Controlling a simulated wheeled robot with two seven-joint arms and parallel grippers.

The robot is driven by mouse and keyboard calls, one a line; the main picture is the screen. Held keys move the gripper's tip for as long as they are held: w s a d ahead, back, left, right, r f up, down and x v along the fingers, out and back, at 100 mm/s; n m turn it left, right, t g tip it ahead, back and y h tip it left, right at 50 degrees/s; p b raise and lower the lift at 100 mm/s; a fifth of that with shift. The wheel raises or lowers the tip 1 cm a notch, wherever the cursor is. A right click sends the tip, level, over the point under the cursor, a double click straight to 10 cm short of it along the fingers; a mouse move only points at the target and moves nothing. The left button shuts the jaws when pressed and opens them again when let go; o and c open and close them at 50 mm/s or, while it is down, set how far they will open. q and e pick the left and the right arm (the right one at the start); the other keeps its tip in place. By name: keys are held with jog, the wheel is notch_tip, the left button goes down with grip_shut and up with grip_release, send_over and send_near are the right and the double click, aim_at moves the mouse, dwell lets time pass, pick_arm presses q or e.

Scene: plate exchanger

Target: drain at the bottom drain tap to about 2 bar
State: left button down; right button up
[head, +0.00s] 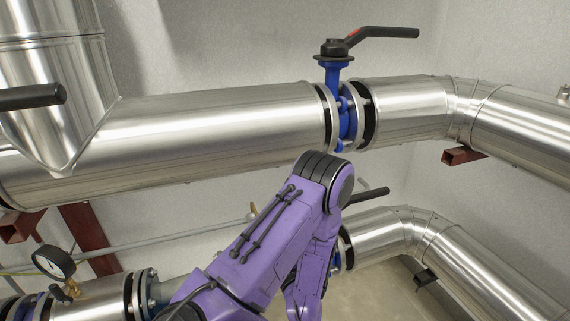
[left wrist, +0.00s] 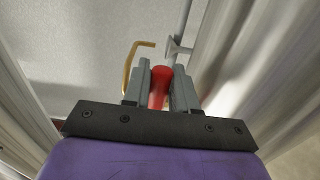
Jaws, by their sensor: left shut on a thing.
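In the left wrist view my left gripper (left wrist: 158,82) has its two grey fingers on either side of a red handle (left wrist: 158,90) and is shut on it. The handle appears to belong to the drain tap, but its body is hidden. A bent brass-coloured pipe (left wrist: 129,68) shows just left of the fingers. In the head view a round pressure gauge (head: 53,262) with a white dial sits at the lower left; its reading is too small to tell. My left gripper is hidden in the head view, where only my purple arm shows. My right gripper is not in view.
A large silver pipe (head: 220,125) crosses the head view, with a blue valve (head: 338,105) and its black lever (head: 388,32). A lower silver pipe (head: 455,265) runs at the right. Another black lever (head: 30,97) juts in at the left. Dark red supports (head: 88,232) stand below.

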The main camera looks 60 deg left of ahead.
pick_arm(q)
jog(key=shift+w, duration=0.1)
jog(key=c, duration=1)
grip_release()
jog(key=d, duration=0.3)
jog(key=s+d, duration=0.1)
jog(key=d, duration=0.3)
jog(key=s+d, duration=0.1)
jog(key=d, duration=0.2)
jog(key=shift+d, duration=0.2)
